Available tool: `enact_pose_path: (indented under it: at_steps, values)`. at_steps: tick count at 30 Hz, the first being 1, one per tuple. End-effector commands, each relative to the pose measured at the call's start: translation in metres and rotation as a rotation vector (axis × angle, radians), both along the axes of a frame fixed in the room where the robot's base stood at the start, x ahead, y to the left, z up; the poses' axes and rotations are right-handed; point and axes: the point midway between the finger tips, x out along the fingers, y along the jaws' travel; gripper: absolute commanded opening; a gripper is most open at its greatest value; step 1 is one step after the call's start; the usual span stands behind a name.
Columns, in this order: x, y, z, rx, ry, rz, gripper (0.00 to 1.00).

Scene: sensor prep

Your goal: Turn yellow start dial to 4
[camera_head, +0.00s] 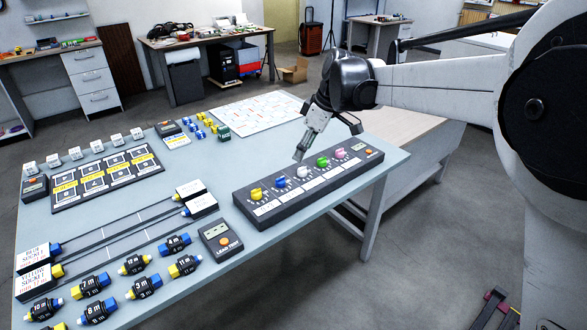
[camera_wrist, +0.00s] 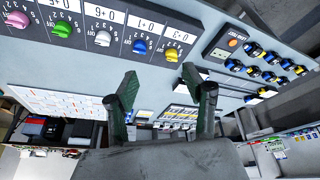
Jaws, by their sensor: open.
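The yellow start dial (camera_head: 256,194) is the leftmost knob on a dark dial panel (camera_head: 243,212) at the front right of the table. In the wrist view the yellow dial (camera_wrist: 171,54) is the rightmost knob, just above the space between my fingertips. Its number setting is too small to read. My gripper (camera_head: 301,153) is above the panel near the white dial in the head view, pointing down. In the wrist view my gripper (camera_wrist: 160,76) has its two fingers spread apart, empty, and apart from the yellow dial.
Blue (camera_head: 281,183), white (camera_head: 303,173), green (camera_head: 323,162) and pink (camera_head: 340,153) dials sit in a row beside the yellow one. A grey box with an orange button (camera_head: 221,240) and several yellow-and-blue connectors (camera_head: 145,288) lie left of the panel. A white grid board (camera_head: 250,112) lies behind it.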

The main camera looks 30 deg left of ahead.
Motion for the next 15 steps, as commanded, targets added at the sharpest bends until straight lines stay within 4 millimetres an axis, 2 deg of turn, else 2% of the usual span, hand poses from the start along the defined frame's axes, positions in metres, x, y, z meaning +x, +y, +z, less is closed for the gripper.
enact_pose_path:
  at_steps: [1, 6, 10, 15]
  values:
    - [-0.001, 0.021, -0.010, 0.002, 0.004, 0.049, 0.46]
    - [-0.011, 0.072, -0.039, 0.009, 0.013, 0.193, 0.46]
    - [-0.017, 0.094, -0.053, 0.013, 0.018, 0.260, 0.46]
    - [-0.020, 0.104, -0.062, 0.016, 0.020, 0.289, 0.46]
